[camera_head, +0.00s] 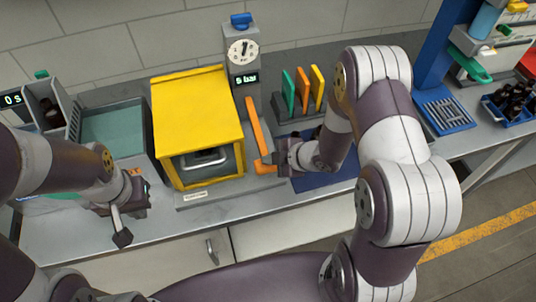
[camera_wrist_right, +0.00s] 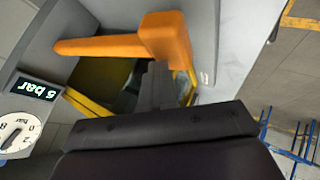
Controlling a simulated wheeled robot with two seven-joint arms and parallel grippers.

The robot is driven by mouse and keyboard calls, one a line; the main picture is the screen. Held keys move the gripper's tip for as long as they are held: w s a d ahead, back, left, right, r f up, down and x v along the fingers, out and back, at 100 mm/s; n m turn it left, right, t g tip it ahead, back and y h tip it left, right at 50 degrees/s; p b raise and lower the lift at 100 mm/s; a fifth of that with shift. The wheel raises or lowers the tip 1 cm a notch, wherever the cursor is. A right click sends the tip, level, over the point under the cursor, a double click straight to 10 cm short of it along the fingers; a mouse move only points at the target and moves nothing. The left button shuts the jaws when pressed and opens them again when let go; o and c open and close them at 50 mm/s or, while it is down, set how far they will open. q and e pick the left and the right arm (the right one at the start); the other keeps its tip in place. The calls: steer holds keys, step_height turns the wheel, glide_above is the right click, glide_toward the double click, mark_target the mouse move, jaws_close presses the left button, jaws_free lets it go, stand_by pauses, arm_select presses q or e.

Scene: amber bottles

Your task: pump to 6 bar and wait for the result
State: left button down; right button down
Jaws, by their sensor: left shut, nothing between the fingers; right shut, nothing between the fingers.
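The pressure column (camera_head: 239,85) stands behind the yellow box (camera_head: 200,112). It carries a round dial (camera_head: 242,51) and a display (camera_head: 245,79) reading 5 bar; the right wrist view shows the same reading on the display (camera_wrist_right: 36,88), upside down. The orange pump lever (camera_head: 255,128) runs down the box's right side to a handle end (camera_wrist_right: 167,40). My right gripper (camera_head: 284,157) is shut and empty at the lever's lower end; its fingertips (camera_wrist_right: 155,82) reach the handle, but contact is unclear. My left gripper (camera_head: 123,220) is shut and empty at the counter's left front.
A windowed chamber shows in the yellow box's front. A display (camera_head: 12,99) reading 0 s stands at far left, near a teal-topped tray (camera_head: 113,130). Green, orange and yellow upright pieces (camera_head: 302,90) stand right of the column. A blue tray of dark bottles (camera_head: 512,103) sits at far right.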

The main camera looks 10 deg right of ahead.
steer(key=shift+f+b, duration=0.35)
steer(key=shift+f, duration=0.15)
steer(key=shift+r, duration=0.15)
stand_by(0.6)
steer(key=shift+r+p, duration=2.85)
steer(key=shift+r, duration=0.2)
steer(key=shift+r, duration=0.1)
step_height(320, 180, up, 5)
steer(key=p, duration=0.4)
steer(key=shift+s, duration=0.1)
